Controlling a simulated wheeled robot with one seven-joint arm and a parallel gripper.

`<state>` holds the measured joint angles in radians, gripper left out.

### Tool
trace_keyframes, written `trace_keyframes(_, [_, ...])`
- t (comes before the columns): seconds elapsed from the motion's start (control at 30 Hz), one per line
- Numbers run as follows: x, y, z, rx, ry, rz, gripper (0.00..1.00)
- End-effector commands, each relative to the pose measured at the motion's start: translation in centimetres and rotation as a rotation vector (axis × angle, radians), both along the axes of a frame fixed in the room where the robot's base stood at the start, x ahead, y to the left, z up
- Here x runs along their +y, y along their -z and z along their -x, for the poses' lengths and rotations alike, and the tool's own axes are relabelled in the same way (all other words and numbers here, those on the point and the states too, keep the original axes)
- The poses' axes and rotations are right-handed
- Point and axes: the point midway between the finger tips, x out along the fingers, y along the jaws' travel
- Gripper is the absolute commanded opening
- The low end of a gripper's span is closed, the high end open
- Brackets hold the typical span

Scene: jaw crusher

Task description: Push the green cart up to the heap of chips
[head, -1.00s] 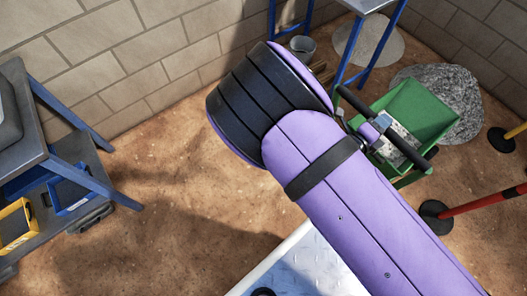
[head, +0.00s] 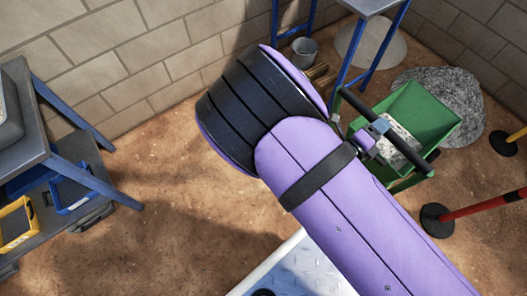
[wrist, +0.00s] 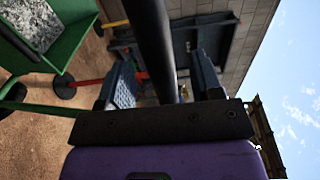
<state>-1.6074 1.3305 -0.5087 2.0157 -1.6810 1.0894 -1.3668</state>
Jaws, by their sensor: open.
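The green cart (head: 437,110) stands at the right of the head view with grey speckled chips (head: 400,138) in its tray. Its black push bar (head: 352,102) faces me. The heap of grey chips (head: 462,100) lies on the floor just beyond the cart; the cart's rim overlaps it in view, and I cannot tell whether they touch. My gripper (wrist: 160,68) is open, with the dark bar (wrist: 150,30) passing between its fingers. It is partly hidden by my wrist in the head view. The cart (wrist: 62,55) also shows at the left of the wrist view.
A blue-legged table (head: 362,60) stands behind the cart, with a bucket (head: 304,47) and a pale heap (head: 388,42) nearby. A red barrier post (head: 475,207) is at right, a yellow one (head: 516,135) beyond. A workbench (head: 40,150) is at left. The middle floor is bare.

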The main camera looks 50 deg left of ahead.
Motion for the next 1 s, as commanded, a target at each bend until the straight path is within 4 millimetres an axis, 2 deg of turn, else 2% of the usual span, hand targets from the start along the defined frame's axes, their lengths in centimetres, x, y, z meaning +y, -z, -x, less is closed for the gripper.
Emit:
trace_keyframes(0.7, [0.7, 0.0, 8.9, 0.001, -0.001, 0.001, 0.60])
trace_keyframes(1.0, [0.7, 0.0, 9.5, 0.000, 0.000, 0.001, 0.60])
